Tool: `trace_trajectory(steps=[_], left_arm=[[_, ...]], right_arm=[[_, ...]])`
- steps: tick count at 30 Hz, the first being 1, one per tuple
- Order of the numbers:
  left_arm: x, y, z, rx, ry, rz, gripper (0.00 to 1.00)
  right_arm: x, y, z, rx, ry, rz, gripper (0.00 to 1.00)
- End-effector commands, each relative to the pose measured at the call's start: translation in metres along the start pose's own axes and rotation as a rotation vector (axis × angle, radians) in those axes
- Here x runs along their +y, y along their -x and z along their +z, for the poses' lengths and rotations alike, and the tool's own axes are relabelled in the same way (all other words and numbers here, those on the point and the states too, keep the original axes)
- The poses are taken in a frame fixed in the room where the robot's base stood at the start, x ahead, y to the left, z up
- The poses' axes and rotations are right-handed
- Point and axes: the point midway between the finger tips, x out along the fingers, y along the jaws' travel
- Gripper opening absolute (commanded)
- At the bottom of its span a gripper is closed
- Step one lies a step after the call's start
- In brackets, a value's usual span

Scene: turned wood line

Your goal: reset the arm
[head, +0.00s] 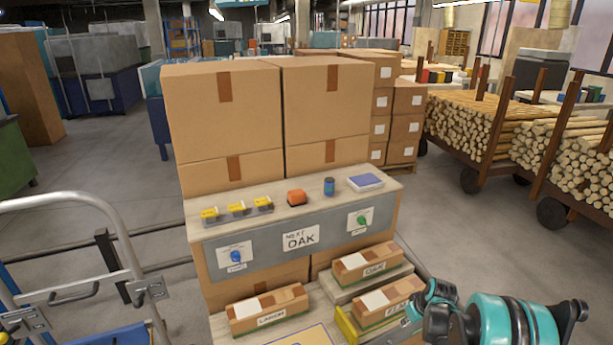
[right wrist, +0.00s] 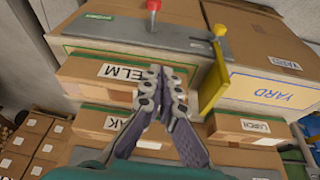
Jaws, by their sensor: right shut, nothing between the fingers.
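My right gripper (head: 412,312) is low at the right in the head view, beside the front boxes. It also shows in the right wrist view (right wrist: 163,80), with its grey fingers shut and nothing between them. In the head view it is close to the ELM box (head: 388,297), whose label is partly hidden. In the right wrist view the ELM box (right wrist: 80,75) lies beyond and left of the fingertips. I cannot tell whether the fingers touch anything. My left gripper is not in view.
A yellow plate (right wrist: 214,88) is near the fingers.

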Motion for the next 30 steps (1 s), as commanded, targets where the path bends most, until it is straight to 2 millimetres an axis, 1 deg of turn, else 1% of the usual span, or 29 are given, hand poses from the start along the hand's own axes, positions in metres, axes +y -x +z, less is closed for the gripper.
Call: trace_trajectory(steps=[1,2,3,5,6,8,9,12,15,18,22,24,27,30], left_arm=[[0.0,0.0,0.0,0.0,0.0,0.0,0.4],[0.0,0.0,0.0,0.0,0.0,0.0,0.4],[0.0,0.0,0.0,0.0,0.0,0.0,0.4],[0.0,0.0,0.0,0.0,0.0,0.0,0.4],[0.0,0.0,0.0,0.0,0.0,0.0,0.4],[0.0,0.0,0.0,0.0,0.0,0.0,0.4],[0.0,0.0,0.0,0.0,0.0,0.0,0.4],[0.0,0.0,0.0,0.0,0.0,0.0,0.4],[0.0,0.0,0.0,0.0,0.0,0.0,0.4],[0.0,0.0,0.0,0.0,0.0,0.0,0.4],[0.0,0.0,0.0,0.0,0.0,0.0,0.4],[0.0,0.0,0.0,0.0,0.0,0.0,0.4],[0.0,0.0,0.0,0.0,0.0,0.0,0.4],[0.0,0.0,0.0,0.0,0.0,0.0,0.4]], right_arm=[[-0.013,0.027,-0.006,0.006,-0.01,0.01,0.0],[-0.02,0.041,-0.009,0.011,-0.019,0.017,0.0],[-0.03,0.06,-0.012,0.017,-0.032,0.025,0.0],[-0.044,0.087,-0.014,0.029,-0.051,0.038,0.0],[-0.054,0.104,-0.014,0.035,-0.063,0.047,0.0],[-0.07,0.129,-0.013,0.049,-0.082,0.058,0.0],[-0.08,0.145,-0.01,0.057,-0.095,0.065,0.0],[-0.106,0.181,0.0,0.08,-0.125,0.082,0.0],[-0.132,0.211,0.015,0.106,-0.155,0.096,0.0],[-0.157,0.236,0.035,0.134,-0.184,0.107,0.0],[-0.186,0.26,0.065,0.173,-0.221,0.118,0.0],[-0.199,0.268,0.082,0.193,-0.24,0.122,0.0],[-0.213,0.274,0.103,0.219,-0.263,0.125,0.0],[-0.223,0.276,0.117,0.239,-0.28,0.125,0.0]])
